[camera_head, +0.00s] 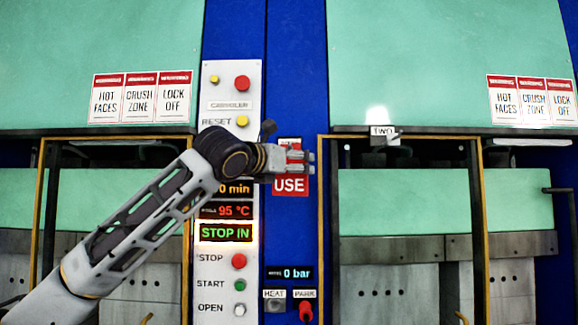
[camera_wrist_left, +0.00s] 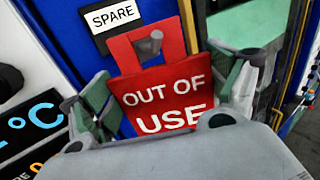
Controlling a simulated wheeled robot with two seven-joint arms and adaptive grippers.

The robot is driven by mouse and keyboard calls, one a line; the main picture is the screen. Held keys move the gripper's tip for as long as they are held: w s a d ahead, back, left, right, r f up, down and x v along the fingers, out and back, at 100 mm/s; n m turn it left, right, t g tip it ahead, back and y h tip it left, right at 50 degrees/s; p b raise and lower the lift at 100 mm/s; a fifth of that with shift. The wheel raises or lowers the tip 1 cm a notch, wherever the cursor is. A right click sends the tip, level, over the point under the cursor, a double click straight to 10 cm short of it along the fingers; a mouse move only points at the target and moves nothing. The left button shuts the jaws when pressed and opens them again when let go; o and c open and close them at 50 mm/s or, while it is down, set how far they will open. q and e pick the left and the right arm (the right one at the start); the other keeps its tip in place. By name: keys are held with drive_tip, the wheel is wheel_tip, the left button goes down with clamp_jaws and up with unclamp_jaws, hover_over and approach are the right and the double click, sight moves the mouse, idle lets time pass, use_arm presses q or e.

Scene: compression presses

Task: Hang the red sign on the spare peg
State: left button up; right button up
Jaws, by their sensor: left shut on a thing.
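The red sign (camera_head: 290,186), lettered "OUT OF USE" in the left wrist view (camera_wrist_left: 160,92), hangs upright in front of the blue column between the presses. My left gripper (camera_head: 300,161) is shut on it; the fingers flank its sides in the left wrist view (camera_wrist_left: 166,98). The grey spare peg (camera_wrist_left: 151,43) shows at the opening in the sign's top, under a white "SPARE" label (camera_wrist_left: 113,20). I cannot tell how far the peg passes through the opening. In the head view my gripper hides the peg and the sign's upper part. My right gripper is out of view.
A white control panel (camera_head: 213,265) with buttons and lit displays stands left of the sign. A pressure display (camera_head: 290,273) and two labelled knobs, one the red park knob (camera_head: 305,311), lie below the sign.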

use_arm(q)
drive_tip(key=o, duration=0.8)
drive_tip(key=shift+w+f, duration=0.1)
drive_tip(key=shift+w, duration=0.05)
drive_tip(key=shift+s, duration=0.25)
drive_tip(key=v, duration=1.1)
drive_tip(key=shift+s+a, duration=0.2)
